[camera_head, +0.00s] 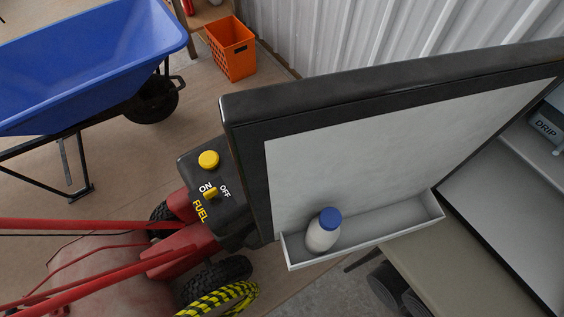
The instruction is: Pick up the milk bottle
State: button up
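The milk bottle (323,232) is small and white with a blue cap. It stands roughly upright in the left part of a shallow grey door shelf (395,222). The shelf is fixed low on the inner side of an open dark-framed door (370,140) with a light grey panel. My gripper is not in this view.
The fridge interior (500,230), with a box labelled DRIP (546,127), is at the right. A red machine (190,235) with a black fuel tank stands left of the door. A blue wheelbarrow (90,60) and an orange crate (231,50) are farther back.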

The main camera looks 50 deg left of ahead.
aim_at(323, 231)
jog(key=k+u, duration=0.2)
jog(key=u, duration=0.15)
jog(key=k+j+u, duration=0.1)
jog(key=u, duration=0.25)
jog(key=k, duration=0.05)
